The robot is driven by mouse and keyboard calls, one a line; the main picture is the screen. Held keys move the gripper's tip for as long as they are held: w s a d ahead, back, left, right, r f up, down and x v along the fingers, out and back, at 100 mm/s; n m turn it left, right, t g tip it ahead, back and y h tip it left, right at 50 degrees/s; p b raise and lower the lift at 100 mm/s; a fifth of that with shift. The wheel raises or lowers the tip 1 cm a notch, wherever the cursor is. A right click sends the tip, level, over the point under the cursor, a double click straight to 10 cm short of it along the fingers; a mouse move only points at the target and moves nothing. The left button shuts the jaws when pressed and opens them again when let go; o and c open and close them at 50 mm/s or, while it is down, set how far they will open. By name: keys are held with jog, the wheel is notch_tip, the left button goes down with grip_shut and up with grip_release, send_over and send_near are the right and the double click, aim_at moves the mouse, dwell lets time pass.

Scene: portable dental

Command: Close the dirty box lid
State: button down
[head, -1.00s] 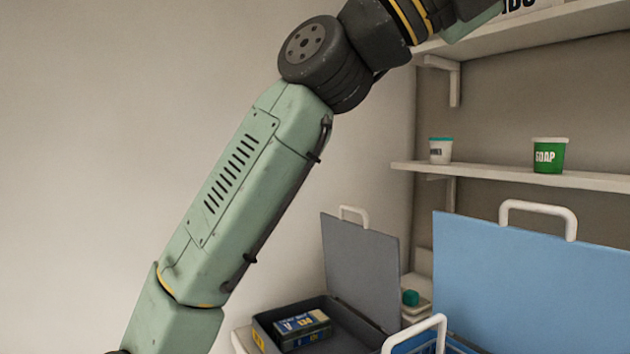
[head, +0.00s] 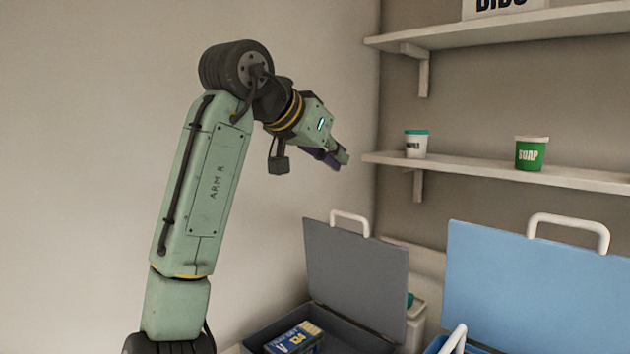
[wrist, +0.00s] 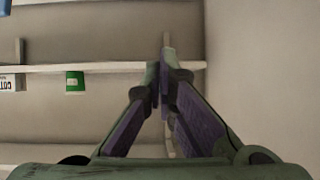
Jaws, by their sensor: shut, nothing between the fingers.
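A dark grey box (head: 350,332) stands low in the head view, with its flat grey lid (head: 355,275) raised upright and a white handle on the lid's top edge. To its right, a blue box (head: 436,346) also has its blue lid (head: 530,290) standing open, with a white handle on top. No readable label shows which one is the dirty box. My gripper (head: 342,157) is up in the air above the grey lid, apart from it, pointing right. In the wrist view its fingers (wrist: 160,78) are together with nothing between them.
A blue and yellow carton (head: 295,339) lies inside the grey box. Wall shelves on the right hold a white tub (head: 417,144) and a green soap tub (head: 531,153). A plain wall (head: 90,150) fills the left, and the air between gripper and lids is clear.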

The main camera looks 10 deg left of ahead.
aim_at(350, 215)
jog(key=shift+m+g, duration=0.3)
jog(key=shift+g, duration=0.4)
jog(key=shift+w+d+f+p, duration=0.45)
jog(key=shift+f+p, duration=0.2)
jog(key=shift+f, duration=0.8)
jog(key=shift+w+d+f+p, duration=0.35)
jog(key=shift+d+f+p, duration=0.2)
jog(key=shift+f, duration=0.85)
jog(key=shift+w+d+f+p, duration=0.4)
jog(key=shift+f+p, duration=0.3)
jog(key=shift+f, duration=0.75)
jog(key=shift+s, duration=0.1)
